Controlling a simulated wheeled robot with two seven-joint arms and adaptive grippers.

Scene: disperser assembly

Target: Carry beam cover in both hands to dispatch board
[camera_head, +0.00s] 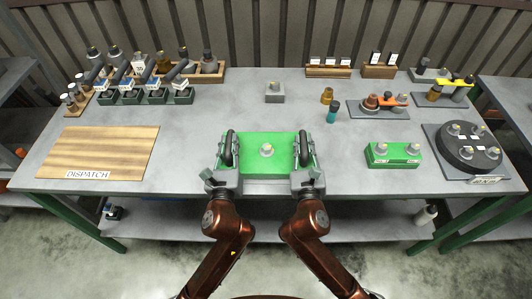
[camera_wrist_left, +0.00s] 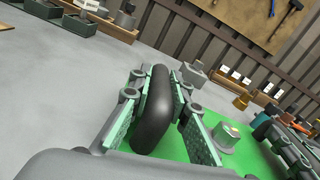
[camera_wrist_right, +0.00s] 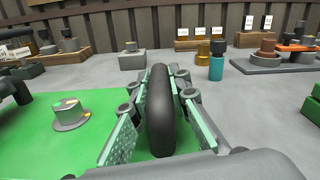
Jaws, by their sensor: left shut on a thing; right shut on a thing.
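The beam cover (camera_head: 266,140) is a green plate with a grey knob in its middle and a black handle at each side. It is at the front middle of the table in the head view. My left gripper (camera_head: 227,150) is shut on its left black handle (camera_wrist_left: 153,110). My right gripper (camera_head: 305,150) is shut on its right black handle (camera_wrist_right: 160,110). I cannot tell whether the cover touches the table. The dispatch board (camera_head: 100,150), a wooden board labelled DISPATCH, lies at the left front of the table, apart from the cover, and looks empty.
A small grey block (camera_head: 275,92) stands behind the cover. A green box with knobs (camera_head: 392,154) and a round dark fixture (camera_head: 467,147) stand to the right. Bottles and dark bins (camera_head: 155,97) line the back left. The table (camera_head: 190,140) is clear between cover and board.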

